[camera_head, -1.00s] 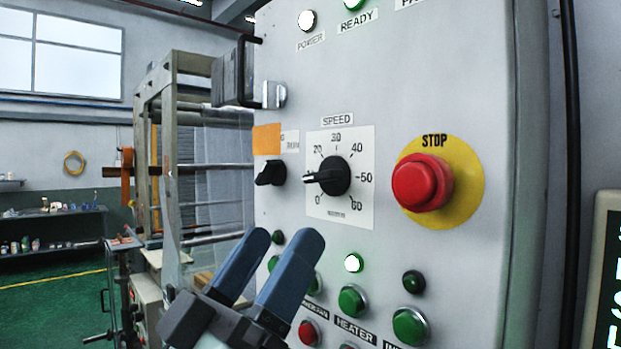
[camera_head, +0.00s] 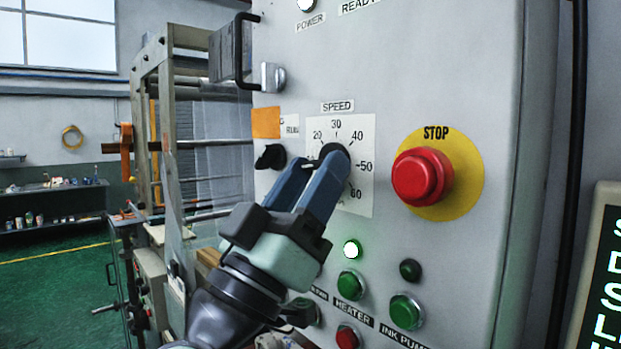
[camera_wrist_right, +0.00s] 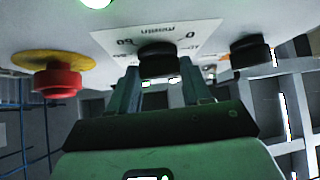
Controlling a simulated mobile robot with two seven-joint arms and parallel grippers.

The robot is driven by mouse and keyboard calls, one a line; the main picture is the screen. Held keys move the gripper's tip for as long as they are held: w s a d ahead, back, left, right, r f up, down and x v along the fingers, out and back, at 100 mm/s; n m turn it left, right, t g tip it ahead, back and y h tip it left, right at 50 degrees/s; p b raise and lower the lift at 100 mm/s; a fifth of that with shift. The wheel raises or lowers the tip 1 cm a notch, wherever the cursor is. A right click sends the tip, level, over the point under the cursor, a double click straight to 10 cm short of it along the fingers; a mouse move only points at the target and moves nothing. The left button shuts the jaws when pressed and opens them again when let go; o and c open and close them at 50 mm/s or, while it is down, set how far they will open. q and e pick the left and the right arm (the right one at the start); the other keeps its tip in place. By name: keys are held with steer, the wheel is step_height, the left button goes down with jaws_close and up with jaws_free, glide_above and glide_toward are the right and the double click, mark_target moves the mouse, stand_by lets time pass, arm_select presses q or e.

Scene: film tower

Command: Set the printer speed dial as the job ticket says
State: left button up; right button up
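The black speed dial (camera_head: 334,150) sits on a white scale plate (camera_head: 364,175) on the grey panel, under the SPEED label. My right gripper (camera_head: 312,166) is at the dial, its two blue fingers covering the dial's lower left and part of the scale. In the right wrist view the dial (camera_wrist_right: 158,60) lies at the gap between the fingertips, with a finger to each side. The fingers are apart; I cannot tell whether they touch the dial. The pointer is mostly hidden. No job ticket can be made out. My left gripper is not in view.
A red STOP button (camera_head: 420,177) on a yellow disc is right of the dial. A black selector knob (camera_head: 270,158) is close on the left, under an orange tag (camera_head: 266,122). Green buttons (camera_head: 350,285) are below. A dark display (camera_head: 606,290) is cut off at the right edge.

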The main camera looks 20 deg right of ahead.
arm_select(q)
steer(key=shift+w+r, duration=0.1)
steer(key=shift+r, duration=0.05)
arm_select(e)
steer(key=shift+m+g+h, duration=0.3)
steer(key=shift+m+g, duration=0.1)
steer(key=shift+m, duration=0.2)
steer(key=m+g, duration=0.2)
steer(key=m+g+h+p, duration=0.1)
steer(key=m+g, duration=0.1)
steer(key=m, duration=0.1)
steer(key=m+g+h, duration=0.1)
steer(key=m+g, duration=0.1)
steer(key=g, duration=0.1)
steer(key=shift+w+a+r+m+p, duration=0.1)
steer(key=shift+w+a+m+p, duration=0.05)
steer(key=shift+w+m+p, duration=0.2)
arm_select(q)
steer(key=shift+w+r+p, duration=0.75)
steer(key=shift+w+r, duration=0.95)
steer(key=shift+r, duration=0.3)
arm_select(e)
steer(key=shift+w+m+g, duration=0.1)
steer(key=shift+m+g, duration=3.4)
steer(key=shift+m, duration=0.15)
steer(key=o, duration=1.1)
steer(key=shift+c, duration=0.2)
